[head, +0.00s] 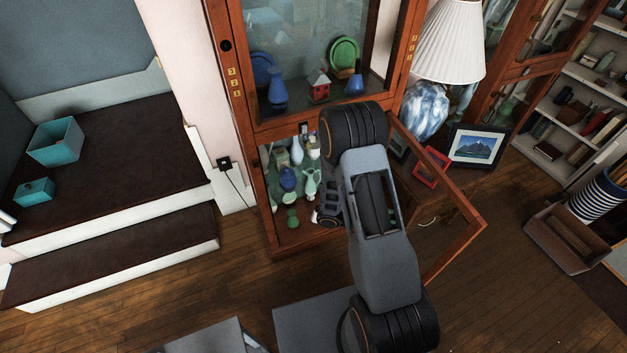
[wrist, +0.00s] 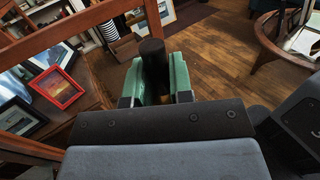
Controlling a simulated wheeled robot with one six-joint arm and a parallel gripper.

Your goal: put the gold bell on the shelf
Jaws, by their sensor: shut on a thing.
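My gripper (wrist: 156,82) shows in the wrist view with green fingers shut on a dark upright cylinder (wrist: 152,60), which looks like the handle of the gold bell. Only a small tan patch shows low between the fingers; the rest of the bell is hidden. In the head view my arm covers most of the gripper, in front of the open lower part of the wooden cabinet (head: 263,125). The cabinet's lower compartment holds several vases and small ornaments, including a blue vase (head: 288,179). The upper shelf (head: 299,112) holds blue vases, a red house and plates.
The cabinet's glazed lower door (head: 457,252) stands open to the right. Beyond it are a red frame (head: 432,168), a mountain picture (head: 474,147) and a lamp (head: 428,105) on a side table. Dark steps are at left. A brown box (head: 567,240) stands on the floor at right.

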